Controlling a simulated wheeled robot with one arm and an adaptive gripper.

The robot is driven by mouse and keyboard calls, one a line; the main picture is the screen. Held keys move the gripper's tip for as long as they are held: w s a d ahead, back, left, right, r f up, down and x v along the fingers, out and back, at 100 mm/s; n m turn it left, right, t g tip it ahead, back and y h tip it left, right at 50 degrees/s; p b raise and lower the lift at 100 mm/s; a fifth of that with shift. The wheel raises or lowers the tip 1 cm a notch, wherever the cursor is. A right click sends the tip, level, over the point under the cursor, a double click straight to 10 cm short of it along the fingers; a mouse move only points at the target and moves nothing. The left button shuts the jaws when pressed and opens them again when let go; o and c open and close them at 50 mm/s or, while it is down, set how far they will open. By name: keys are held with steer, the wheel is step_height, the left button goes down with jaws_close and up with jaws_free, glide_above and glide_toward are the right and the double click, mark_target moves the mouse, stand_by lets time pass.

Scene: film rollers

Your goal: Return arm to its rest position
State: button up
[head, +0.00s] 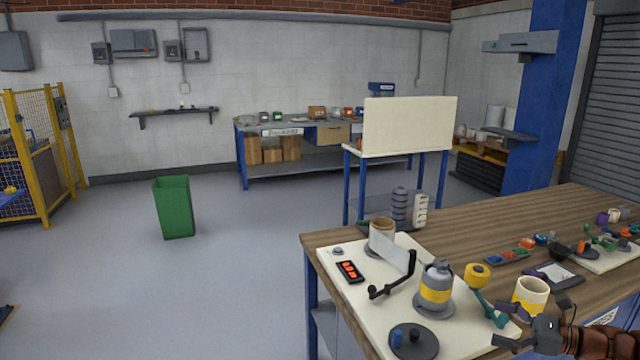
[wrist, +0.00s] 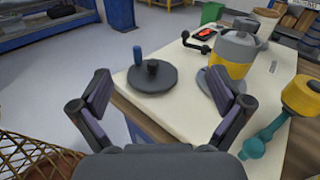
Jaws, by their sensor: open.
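My gripper (head: 545,335) shows at the lower right of the head view, above the near edge of the wooden table. In the wrist view my gripper (wrist: 165,103) is open, with its fingers spread wide and nothing between them. Beyond its fingers a dark round disc (wrist: 153,78) with a blue peg lies on the cream board; the disc also shows in the head view (head: 414,343). A grey and yellow canister (head: 435,288) stands on the board behind the disc. No contact between the fingers and any object is visible.
The cream board (head: 345,293) also carries a film roller stand (head: 382,237), a black crank and a teal-yellow tool (head: 484,290). A yellow-white cup (head: 530,294) stands close to my gripper. Small parts crowd the wooden table (head: 470,240) at right. Open floor lies left.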

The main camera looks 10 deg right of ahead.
steer(key=s+a+r+n+g, duration=0.1)
steer(key=a+r+n+g, duration=0.15)
steer(key=a, duration=0.55)
steer(key=a+r+n+g, duration=0.2)
steer(key=a+n+g, duration=0.2)
steer(key=a, duration=0.4)
steer(key=s+a+r+n+g+h, duration=0.1)
steer(key=s+a+n+g, duration=0.1)
steer(key=s+a+n, duration=0.3)
steer(key=s+a+n+g+h, duration=0.1)
steer(key=s+a+g+h, duration=0.15)
steer(key=a, duration=0.45)
steer(key=s+f+n+h, duration=0.1)
steer(key=s+n+h, duration=0.4)
steer(key=s, duration=0.6)
steer(key=s+f+n+g+h, duration=0.1)
steer(key=s+n+h, duration=0.4)
steer(key=s, duration=0.6)
steer(key=shift+s+d+f+n, duration=0.2)
steer(key=shift+f+n, duration=0.4)
steer(key=shift+n, duration=0.35)
